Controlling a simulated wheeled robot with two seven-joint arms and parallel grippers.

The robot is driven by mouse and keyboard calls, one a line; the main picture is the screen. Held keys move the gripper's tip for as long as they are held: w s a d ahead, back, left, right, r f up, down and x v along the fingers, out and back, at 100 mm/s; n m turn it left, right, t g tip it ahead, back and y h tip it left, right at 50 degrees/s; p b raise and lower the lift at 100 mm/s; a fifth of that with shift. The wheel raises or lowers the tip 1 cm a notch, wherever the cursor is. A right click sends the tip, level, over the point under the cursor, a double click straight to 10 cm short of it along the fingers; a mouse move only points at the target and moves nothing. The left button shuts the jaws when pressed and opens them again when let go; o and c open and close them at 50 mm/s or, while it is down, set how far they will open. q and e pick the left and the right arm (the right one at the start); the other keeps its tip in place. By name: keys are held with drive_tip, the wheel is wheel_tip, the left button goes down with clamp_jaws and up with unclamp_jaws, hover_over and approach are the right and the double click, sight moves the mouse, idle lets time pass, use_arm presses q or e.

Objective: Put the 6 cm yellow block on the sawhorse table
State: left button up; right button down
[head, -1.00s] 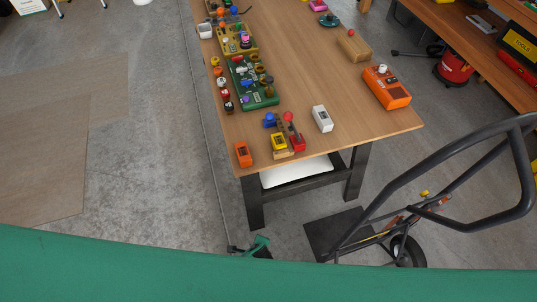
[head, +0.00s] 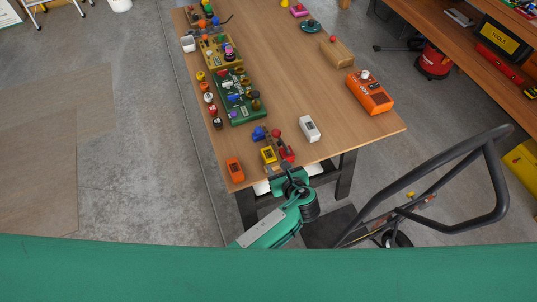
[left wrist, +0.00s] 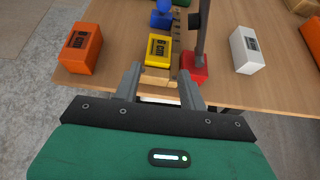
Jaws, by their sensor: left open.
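The yellow block (head: 268,155), labelled 6 cm, is near the front edge of a wooden-topped table (head: 295,75). In the left wrist view the yellow block (left wrist: 157,48) lies just ahead of my fingers, with a light wooden piece (left wrist: 160,76) at its near side. My left gripper (head: 289,172) is at the table's front edge; in its wrist view the gripper (left wrist: 159,80) is open, its fingertips apart on either side of the wooden piece, short of the block. I cannot tell whether the wooden piece touches a finger. My right gripper is not in view.
A dark hand truck (head: 440,190) stands on the floor at right.

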sight(269, 154)
use_arm(q)
drive_tip(key=shift+x, duration=0.9)
drive_tip(key=shift+w+a+f+p, duration=0.1)
drive_tip(key=shift+w+a+p, duration=0.05)
drive_tip(key=shift+w+p, duration=0.2)
drive_tip(key=p+x, duration=0.1)
drive_tip(key=x, duration=0.3)
drive_tip(key=shift+w+a+f, duration=0.15)
drive_tip(key=shift+w, duration=0.1)
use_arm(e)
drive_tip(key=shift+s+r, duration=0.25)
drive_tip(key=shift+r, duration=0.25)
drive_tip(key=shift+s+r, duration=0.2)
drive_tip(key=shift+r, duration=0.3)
use_arm(q)
drive_tip(key=c, duration=0.7)
drive_tip(key=shift+r, duration=0.2)
